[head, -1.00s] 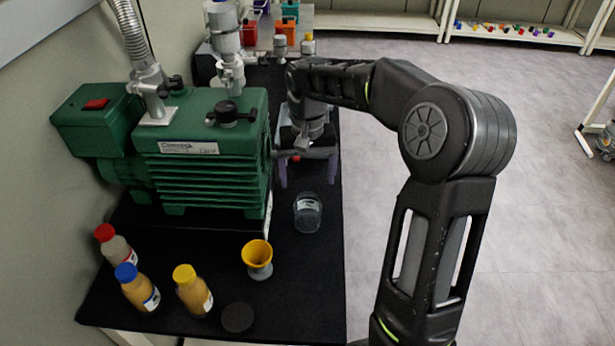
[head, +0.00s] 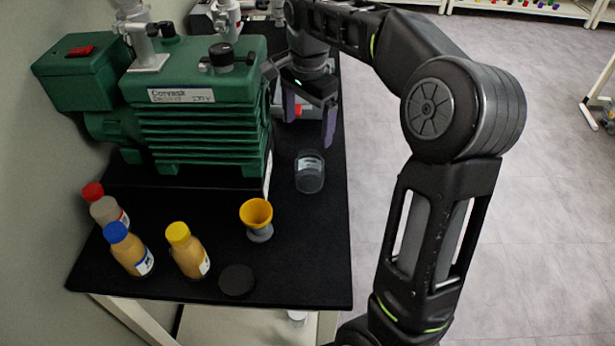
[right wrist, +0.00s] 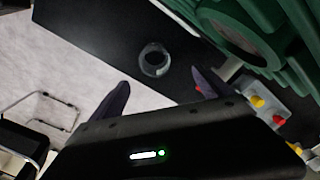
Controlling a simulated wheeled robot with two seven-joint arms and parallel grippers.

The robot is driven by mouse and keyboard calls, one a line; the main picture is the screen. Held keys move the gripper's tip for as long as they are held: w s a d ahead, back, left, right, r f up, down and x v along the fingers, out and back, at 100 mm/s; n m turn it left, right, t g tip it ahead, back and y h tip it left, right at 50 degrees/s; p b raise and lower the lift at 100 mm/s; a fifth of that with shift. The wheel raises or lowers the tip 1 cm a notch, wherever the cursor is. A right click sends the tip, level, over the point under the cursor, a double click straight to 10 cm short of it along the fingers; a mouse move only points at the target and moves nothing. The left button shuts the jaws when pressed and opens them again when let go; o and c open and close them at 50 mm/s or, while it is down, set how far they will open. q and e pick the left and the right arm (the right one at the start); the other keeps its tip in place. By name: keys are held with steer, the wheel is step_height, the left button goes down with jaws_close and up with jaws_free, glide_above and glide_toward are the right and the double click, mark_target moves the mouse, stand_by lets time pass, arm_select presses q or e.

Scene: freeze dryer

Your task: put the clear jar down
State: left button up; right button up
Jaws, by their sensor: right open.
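The clear jar (head: 309,172) stands upright on the black table top (head: 325,235), right of the green pump. It has a pale label on its side. In the right wrist view the jar (right wrist: 154,60) shows from above, with its round rim beyond my fingertips. My right gripper (head: 308,122) is open and empty, with its two purple fingers apart just behind the jar in the head view. The fingers do not touch the jar. In the right wrist view the open fingers (right wrist: 160,88) stand on either side of the gap. My left gripper is not in view.
The green pump (head: 200,110) fills the table's back left. A yellow funnel (head: 256,214), a black disc (head: 237,280) and bottles with red, blue and yellow caps (head: 187,250) stand at the front left. The table's right edge is close to the jar. Table around the jar's front is clear.

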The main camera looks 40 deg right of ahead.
mark_target(310, 157)
steer(key=shift+s+d+r+m, duration=0.1)
steer(key=shift+r+m, duration=0.05)
steer(key=shift+m, duration=0.35)
steer(key=shift+s+r+m, duration=0.1)
steer(key=shift+m, duration=0.4)
steer(key=shift+s+m, duration=0.2)
steer(key=shift+m, duration=0.8)
steer(key=shift+f, duration=0.15)
steer(key=shift+f+b, duration=0.35)
steer(key=shift+b, duration=0.05)
step_height(310, 157, down, 3)
steer(key=shift+r+b, duration=0.1)
steer(key=shift+b, duration=1.05)
step_height(310, 157, down, 5)
steer(key=shift+f+p, duration=0.1)
steer(key=shift+p, duration=0.2)
steer(key=shift+f, duration=0.15)
